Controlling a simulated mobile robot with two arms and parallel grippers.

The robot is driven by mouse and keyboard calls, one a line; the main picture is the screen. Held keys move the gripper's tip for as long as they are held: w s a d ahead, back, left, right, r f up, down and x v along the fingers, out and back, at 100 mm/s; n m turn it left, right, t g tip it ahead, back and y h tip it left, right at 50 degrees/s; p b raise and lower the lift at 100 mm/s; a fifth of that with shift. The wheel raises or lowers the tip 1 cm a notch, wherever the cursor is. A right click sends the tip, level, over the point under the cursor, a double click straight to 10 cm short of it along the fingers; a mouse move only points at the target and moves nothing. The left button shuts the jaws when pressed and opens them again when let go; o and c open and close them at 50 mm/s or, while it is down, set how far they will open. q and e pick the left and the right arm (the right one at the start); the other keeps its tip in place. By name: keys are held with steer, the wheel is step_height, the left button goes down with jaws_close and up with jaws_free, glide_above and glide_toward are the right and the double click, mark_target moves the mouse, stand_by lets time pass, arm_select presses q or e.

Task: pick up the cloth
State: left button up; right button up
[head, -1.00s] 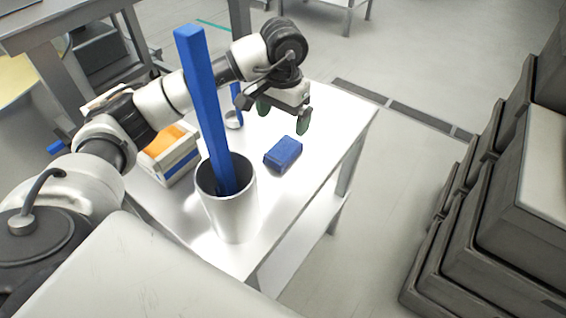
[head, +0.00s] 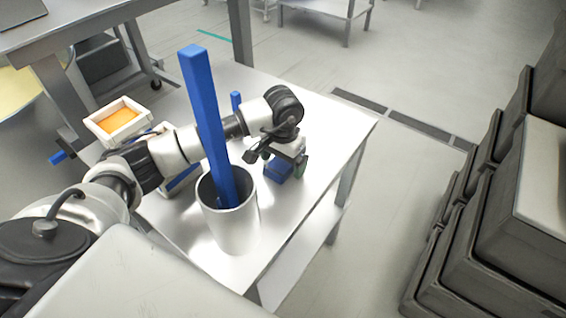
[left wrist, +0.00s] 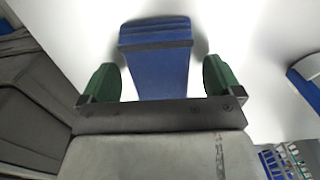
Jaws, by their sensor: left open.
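The cloth (head: 278,172) looks like a small blue folded block lying on the white table, partly hidden under my left gripper in the head view. In the left wrist view the cloth (left wrist: 158,68) lies ahead, between and beyond the green fingertips. My left gripper (head: 276,160) is open just above the cloth, and in the left wrist view its two fingertips (left wrist: 160,84) stand one on each side of it, with clear gaps. Whether they reach the tabletop I cannot tell. My right gripper is not in view.
A white cylinder (head: 232,224) holding a tall blue bar (head: 207,105) stands beside my left arm. A white box with orange contents (head: 118,122) is at the table's left. The white table (head: 325,125) is clear at its right. Dark stacked crates (head: 490,215) stand farther right.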

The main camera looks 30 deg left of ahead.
arm_select(q)
steer(key=c, duration=1)
step_height(320, 180, up, 10)
steer(key=shift+b, duration=0.4)
